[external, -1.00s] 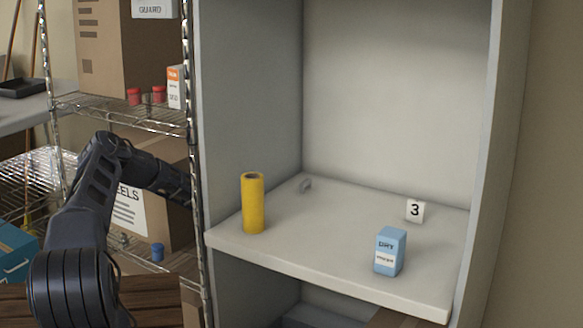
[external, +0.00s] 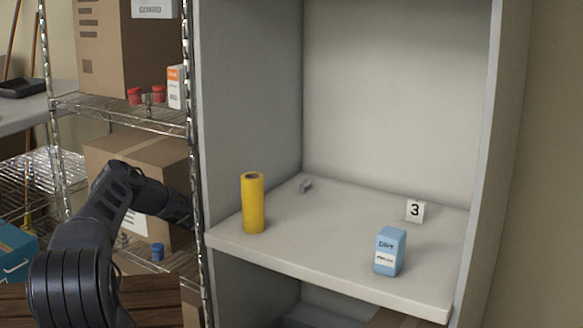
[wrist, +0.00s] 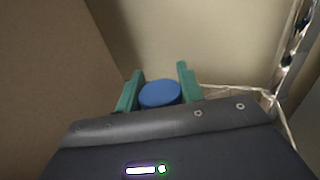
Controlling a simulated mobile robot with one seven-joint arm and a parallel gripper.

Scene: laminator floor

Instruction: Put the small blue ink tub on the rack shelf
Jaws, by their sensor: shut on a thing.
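In the wrist view, a blue ink tub (wrist: 160,94) with a round top sits between the green fingers of my gripper (wrist: 158,90), which is shut on it. The tub's lower part is hidden by the gripper body. In the external view my arm reaches right, behind the rack post and cabinet side, so the gripper and held tub are hidden there. The wire rack (external: 120,112) stands at the left. A small blue tub (external: 157,252) also stands on its lower level, in front of a cardboard box (external: 150,152).
Red-capped pots (external: 134,97) and an orange-white carton (external: 175,87) stand on the rack's upper shelf. The grey cabinet (external: 248,90) is at right; its shelf holds a yellow roll (external: 252,203), a blue carton (external: 390,250) and a "3" marker (external: 415,211). Cardboard (wrist: 45,70) is close left in the wrist view.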

